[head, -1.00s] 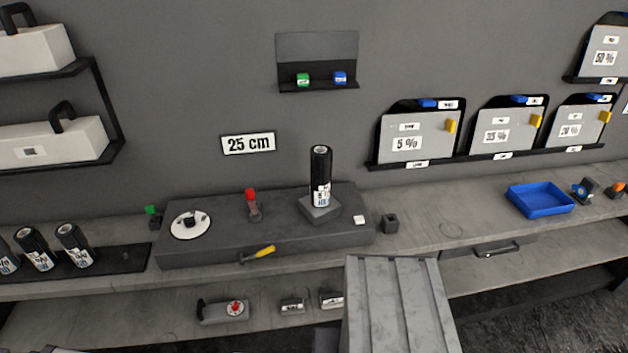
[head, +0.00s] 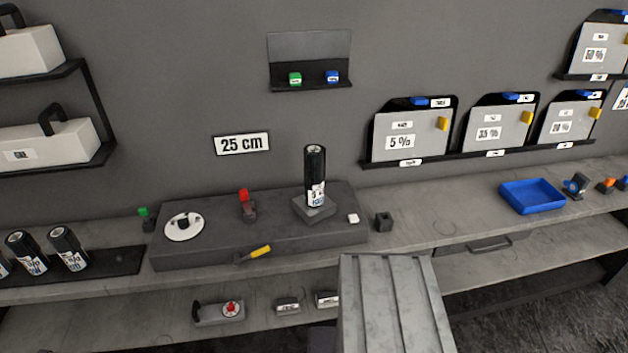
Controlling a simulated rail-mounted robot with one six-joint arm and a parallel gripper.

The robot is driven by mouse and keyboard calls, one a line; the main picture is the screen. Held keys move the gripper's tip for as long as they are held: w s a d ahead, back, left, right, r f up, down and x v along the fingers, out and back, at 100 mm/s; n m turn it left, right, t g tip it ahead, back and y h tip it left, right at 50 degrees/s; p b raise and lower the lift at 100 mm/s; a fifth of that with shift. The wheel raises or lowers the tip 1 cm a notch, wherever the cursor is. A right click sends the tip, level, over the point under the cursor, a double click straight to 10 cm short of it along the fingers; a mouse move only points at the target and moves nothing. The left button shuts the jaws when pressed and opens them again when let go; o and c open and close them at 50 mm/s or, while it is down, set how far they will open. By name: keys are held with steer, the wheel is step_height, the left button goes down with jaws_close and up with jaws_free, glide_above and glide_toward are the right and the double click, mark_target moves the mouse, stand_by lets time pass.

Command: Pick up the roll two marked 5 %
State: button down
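Black rolls with white printed labels are in the head view. One roll (head: 315,175) stands upright on a small grey block on the dark raised platform. Others lean on the black mat at the far left; two show clearly, a roll (head: 27,252) and a roll (head: 68,248), and another is cut by the left edge. I cannot read the roll labels well enough to tell which is roll two or which is marked 5 %. A grey wall panel (head: 410,138) reads "5 %". My gripper is not in view.
The dark platform (head: 215,257) carries a white disc, a red-topped part and a yellow-handled tool. A blue tray (head: 533,196) and small items sit to the right. A grey ribbed block (head: 392,305) rises in front. The bench (head: 440,228) between platform and tray is mostly clear.

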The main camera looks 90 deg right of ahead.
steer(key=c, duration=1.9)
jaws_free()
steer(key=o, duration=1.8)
